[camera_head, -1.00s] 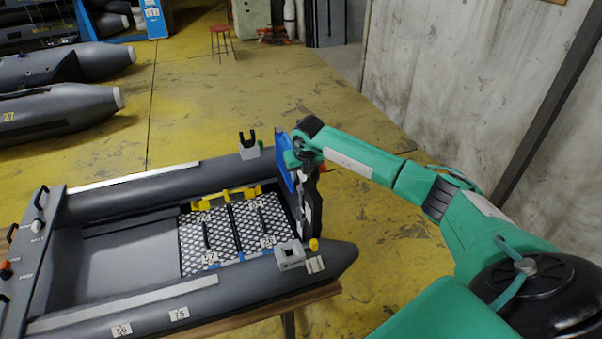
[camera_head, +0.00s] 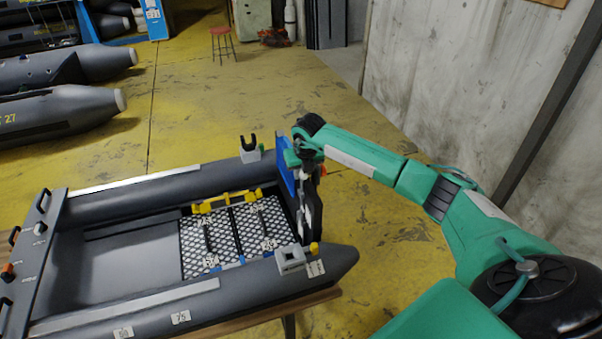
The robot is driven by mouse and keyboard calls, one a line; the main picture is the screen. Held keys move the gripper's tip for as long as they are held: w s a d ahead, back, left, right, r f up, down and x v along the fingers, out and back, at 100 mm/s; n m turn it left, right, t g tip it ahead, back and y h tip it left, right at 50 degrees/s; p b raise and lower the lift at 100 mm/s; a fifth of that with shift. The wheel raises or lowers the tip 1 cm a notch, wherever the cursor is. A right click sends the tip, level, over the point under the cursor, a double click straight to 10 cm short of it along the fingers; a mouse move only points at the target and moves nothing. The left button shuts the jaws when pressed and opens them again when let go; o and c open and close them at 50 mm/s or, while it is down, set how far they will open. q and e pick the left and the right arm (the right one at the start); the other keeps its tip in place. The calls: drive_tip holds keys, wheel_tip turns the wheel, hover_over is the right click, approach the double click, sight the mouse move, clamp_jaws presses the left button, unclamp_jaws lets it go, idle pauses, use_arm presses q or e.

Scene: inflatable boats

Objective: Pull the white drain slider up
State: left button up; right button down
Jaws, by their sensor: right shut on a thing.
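The grey inflatable boat (camera_head: 150,189) lies on a wooden stand, with its transom (camera_head: 303,222) at the right end. A blue plate (camera_head: 286,174) stands at the far part of the transom. A small white piece (camera_head: 308,214), perhaps the drain slider, shows on the transom's outer side. My right gripper (camera_head: 308,178) is at the transom's outer side, just above that white piece, pointing down. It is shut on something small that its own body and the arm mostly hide. My left gripper is not in view.
A grey bracket (camera_head: 291,258) and a black forked holder (camera_head: 250,148) sit on the boat's tubes. A red stool (camera_head: 222,45) and other boats (camera_head: 60,115) stand farther back. The yellow floor right of the boat is clear.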

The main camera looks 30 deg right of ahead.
drive_tip(key=shift+d+r+p, duration=0.15)
drive_tip(key=shift+r+p, duration=0.4)
drive_tip(key=shift+r, duration=0.8)
drive_tip(key=c, duration=1.2)
unclamp_jaws()
drive_tip(key=shift+f, duration=0.1)
drive_tip(key=shift+c, duration=0.2)
drive_tip(key=shift+r+p, duration=1.5)
drive_tip(key=shift+r, duration=2.05)
